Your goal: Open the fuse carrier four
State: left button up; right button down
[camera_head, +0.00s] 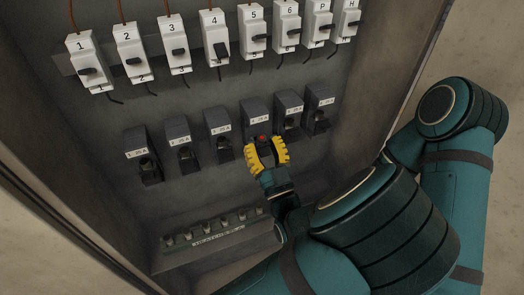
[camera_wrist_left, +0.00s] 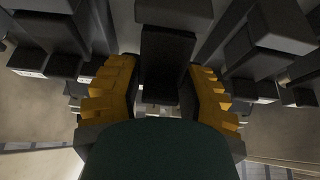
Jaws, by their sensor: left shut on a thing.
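Fuse carrier four (camera_head: 256,110) is a dark grey block with a white label, fourth from the left in the lower row of the cabinet. My left gripper (camera_head: 266,148), with yellow ribbed fingers, is at its lower front, and a small red spot shows between the fingers. In the left wrist view the fingers of the gripper (camera_wrist_left: 158,90) stand on both sides of a dark block (camera_wrist_left: 168,50), the part of the carrier they are shut on. The gripper hides the carrier's lower part, so how far it is tilted cannot be told. My right gripper is not in view.
Similar fuse carriers stand close on both sides, the third (camera_head: 218,122) and the fifth (camera_head: 289,103). A row of white breakers (camera_head: 214,38) with dark levers runs above. A terminal strip (camera_head: 215,238) lies below. Cabinet walls (camera_head: 400,60) bound the space.

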aim_at(265, 151)
pick_arm(q)
jog(key=shift+s+d+f+t+y+b, duration=0.1)
jog(key=shift+s+t+y+b, duration=0.05)
jog(key=shift+t+y+b, duration=0.3)
jog(key=shift+s+f+t+y+b, duration=0.1)
jog(key=shift+t+y+b, duration=0.15)
jog(key=shift+t+b, duration=0.25)
jog(key=shift+s+d+f+t, duration=0.1)
jog(key=shift+s+t, duration=0.1)
jog(key=shift+t, duration=0.35)
jog(key=shift+s+f+t+y, duration=0.1)
jog(key=shift+s+t+y, duration=0.05)
jog(key=shift+t+y, duration=0.4)
jog(key=o, duration=1)
notch_tip(265, 151, up, 10)
jog(key=shift+f, duration=0.1)
